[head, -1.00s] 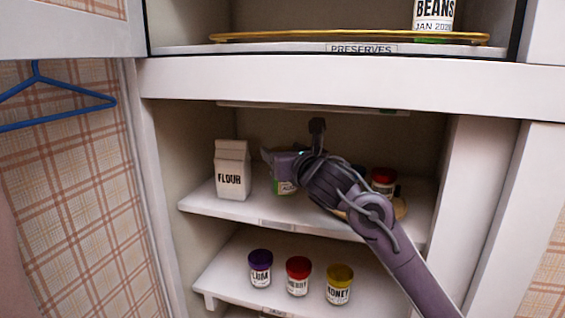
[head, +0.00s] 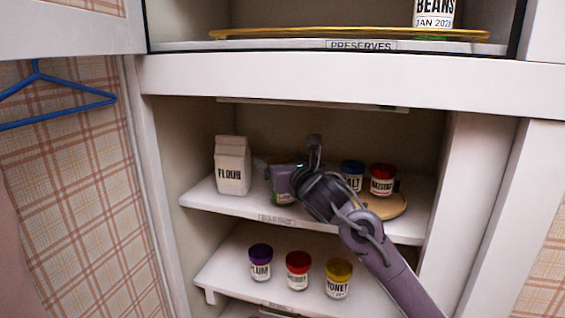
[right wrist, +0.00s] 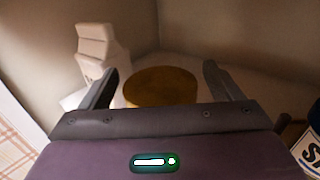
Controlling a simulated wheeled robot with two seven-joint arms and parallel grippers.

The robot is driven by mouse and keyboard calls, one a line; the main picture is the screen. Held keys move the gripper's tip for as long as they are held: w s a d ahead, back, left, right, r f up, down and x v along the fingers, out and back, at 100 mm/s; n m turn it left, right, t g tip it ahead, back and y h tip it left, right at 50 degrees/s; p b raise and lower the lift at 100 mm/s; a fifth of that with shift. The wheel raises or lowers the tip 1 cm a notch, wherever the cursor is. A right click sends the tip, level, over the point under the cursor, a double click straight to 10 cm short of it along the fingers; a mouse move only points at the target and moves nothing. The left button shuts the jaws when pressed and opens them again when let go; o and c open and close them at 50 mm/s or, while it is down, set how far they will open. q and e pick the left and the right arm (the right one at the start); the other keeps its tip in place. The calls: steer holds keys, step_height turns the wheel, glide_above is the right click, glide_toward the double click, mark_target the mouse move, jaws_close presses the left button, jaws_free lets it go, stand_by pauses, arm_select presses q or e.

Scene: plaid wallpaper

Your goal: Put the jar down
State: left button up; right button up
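The jar with a green and white label (head: 284,197) stands on the middle shelf (head: 215,204), right of the flour carton, partly hidden by my right gripper. My right gripper (head: 290,165) is at the jar. In the right wrist view, the jar's round brown lid (right wrist: 160,88) lies between the two fingers, with a narrow gap on each side, so the fingers look open around it. The jar looks upright. My left gripper is not in view.
The flour carton (head: 233,166) stands left. A blue-lidded salt jar (head: 352,176) and a red-lidded jar (head: 382,180) stand right, by a round wooden board (head: 390,207). Plum (head: 260,262), red-lidded (head: 298,270) and honey (head: 338,278) jars stand on the shelf below.

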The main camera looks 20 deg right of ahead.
steer(key=shift+s+r, duration=0.1)
steer(key=s+d+b, duration=0.1)
steer(key=s, duration=1)
steer(key=shift+s+d+b, duration=0.2)
steer(key=shift+s+b, duration=0.2)
